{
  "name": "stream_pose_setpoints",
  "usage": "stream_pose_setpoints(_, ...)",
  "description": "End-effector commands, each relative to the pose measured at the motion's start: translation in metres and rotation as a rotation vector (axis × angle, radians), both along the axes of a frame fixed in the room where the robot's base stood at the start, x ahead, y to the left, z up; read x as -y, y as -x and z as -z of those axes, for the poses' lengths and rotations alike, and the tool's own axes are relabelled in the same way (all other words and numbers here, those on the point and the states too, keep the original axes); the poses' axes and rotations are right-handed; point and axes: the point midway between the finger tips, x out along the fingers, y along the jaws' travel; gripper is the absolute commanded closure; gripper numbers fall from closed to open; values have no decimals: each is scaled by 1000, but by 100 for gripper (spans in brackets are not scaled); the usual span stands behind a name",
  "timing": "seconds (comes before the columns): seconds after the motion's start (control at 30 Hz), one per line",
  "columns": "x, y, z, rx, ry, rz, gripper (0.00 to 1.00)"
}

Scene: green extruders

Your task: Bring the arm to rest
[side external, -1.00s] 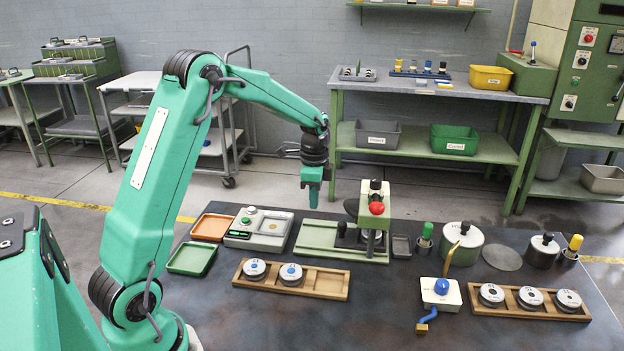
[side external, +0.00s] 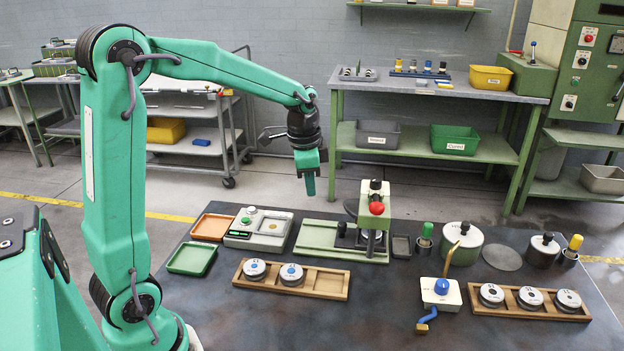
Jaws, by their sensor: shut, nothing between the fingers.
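My gripper (side external: 310,186) hangs in the air at the end of my green arm, pointing down. It is shut with nothing in it. It is above the back part of the dark work table (side external: 375,315), over the area of the green press fixture (side external: 320,242), and touches nothing. My upper arm stands nearly upright and the forearm reaches to the right, sloping slightly down.
A wooden tray with two round pucks (side external: 325,283) and another with several (side external: 460,304) lie on the table. The press with a red knob (side external: 376,208), a scale (side external: 258,228), an orange tray (side external: 212,227) and a green tray (side external: 191,259) stand near. The air around my gripper is clear.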

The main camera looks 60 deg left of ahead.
Motion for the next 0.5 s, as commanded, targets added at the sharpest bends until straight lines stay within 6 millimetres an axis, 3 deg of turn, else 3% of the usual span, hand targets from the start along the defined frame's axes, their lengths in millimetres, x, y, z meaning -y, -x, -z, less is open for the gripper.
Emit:
stream_pose_setpoints(0.2, 26, 33, -28, 71, 11, -97, 100)
stream_pose_setpoints(0.5, 54, 82, -52, 165, 47, -231, 100)
